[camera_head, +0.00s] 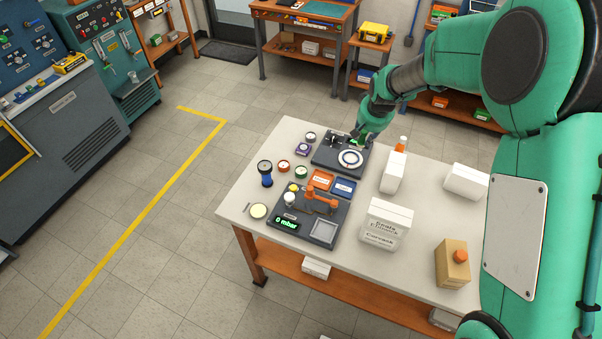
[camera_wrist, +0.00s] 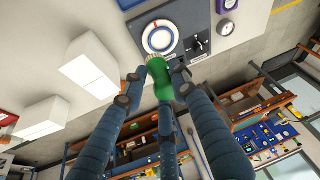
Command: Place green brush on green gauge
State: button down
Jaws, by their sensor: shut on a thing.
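The green brush (camera_wrist: 163,82) is between the fingers of my gripper (camera_wrist: 158,88) in the wrist view, with its pale bristles pointing up the picture toward a white ring. In the head view my gripper (camera_head: 366,134) is at the back of the table, beside a dark fixture; the brush there is small and hard to tell from my green wrist. The green gauge (camera_head: 301,172) is a small round dial with a green rim on the table, to the left of and nearer than my gripper. I cannot make it out in the wrist view.
The dark fixture (camera_head: 325,158) carries a white ring (camera_head: 350,159). White boxes (camera_head: 386,224) stand at right.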

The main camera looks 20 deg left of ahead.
jog(key=s+a+n+b, duration=0.1)
jog(key=s+a, duration=0.3)
jog(key=a, duration=0.6)
jog(key=s+a+n+b, duration=0.2)
jog(key=s+a, duration=0.2)
jog(key=a, duration=0.6)
jog(key=shift+g+y, duration=0.4)
jog(key=shift+w+d+f, duration=0.1)
jog(key=shift+w+f, duration=0.05)
jog(key=shift+f, duration=1.05)
jog(key=shift+w+d+f, duration=0.1)
jog(key=shift+w+f, duration=0.05)
jog(key=shift+f, duration=1)
send_near(301, 167)
jog(key=shift+w+a+r, duration=0.1)
jog(key=shift+w+a, duration=0.4)
jog(key=shift+w, duration=0.1)
jog(key=shift+b, duration=0.3)
jog(key=shift+f, duration=1.85)
jog(key=c, duration=1.4)
grip_release()
jog(key=shift+f, duration=0.15)
